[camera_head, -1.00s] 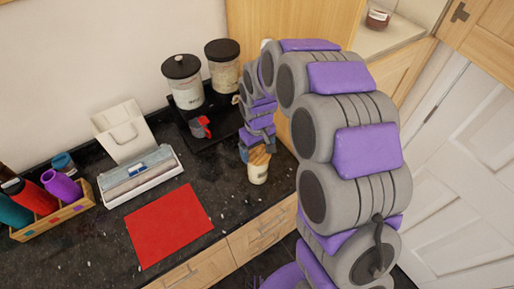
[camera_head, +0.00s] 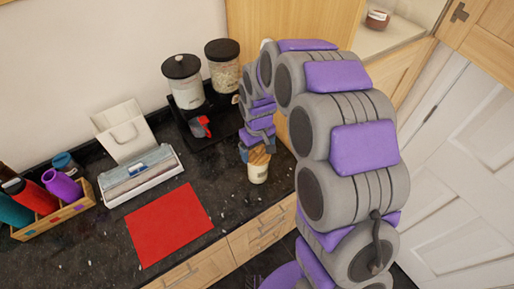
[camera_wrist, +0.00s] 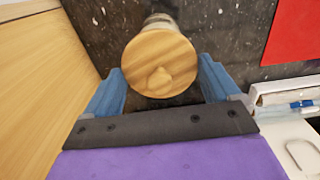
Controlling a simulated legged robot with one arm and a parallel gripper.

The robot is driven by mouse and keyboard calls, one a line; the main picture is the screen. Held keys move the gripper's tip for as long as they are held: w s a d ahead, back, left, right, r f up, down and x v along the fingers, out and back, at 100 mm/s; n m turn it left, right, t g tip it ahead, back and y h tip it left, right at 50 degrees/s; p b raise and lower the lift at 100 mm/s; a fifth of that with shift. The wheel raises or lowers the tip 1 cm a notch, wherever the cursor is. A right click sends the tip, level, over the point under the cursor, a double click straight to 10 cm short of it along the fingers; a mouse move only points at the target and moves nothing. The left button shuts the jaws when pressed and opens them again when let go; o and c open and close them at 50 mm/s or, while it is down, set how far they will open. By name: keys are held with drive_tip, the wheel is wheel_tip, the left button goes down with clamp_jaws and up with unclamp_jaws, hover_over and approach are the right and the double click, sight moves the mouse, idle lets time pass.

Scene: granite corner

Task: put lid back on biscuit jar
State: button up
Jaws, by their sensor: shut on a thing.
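The round wooden lid (camera_wrist: 160,62) with a small knob is between the two blue fingers of my gripper (camera_wrist: 161,72), which is shut on it. In the head view, the lid (camera_head: 259,157) shows as a brown patch under my gripper (camera_head: 258,146). The cream biscuit jar (camera_head: 258,174) stands upright on the counter right below it. In the wrist view, a little of the jar (camera_wrist: 160,19) shows past the lid's upper edge; the lid hides its mouth. I cannot tell whether the lid touches the rim.
A red mat (camera_head: 168,225) lies on the dark counter (camera_head: 222,186) left of the jar. A white box (camera_head: 141,176) and a bottle crate (camera_head: 56,216) are farther left.

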drive_tip(key=o, duration=0.8)
drive_tip(key=shift+c, duration=0.2)
drive_tip(key=shift+r, duration=0.15)
drive_tip(key=shift+r+p, duration=1.2)
drive_tip(key=shift+r, duration=2.15)
clamp_jaws()
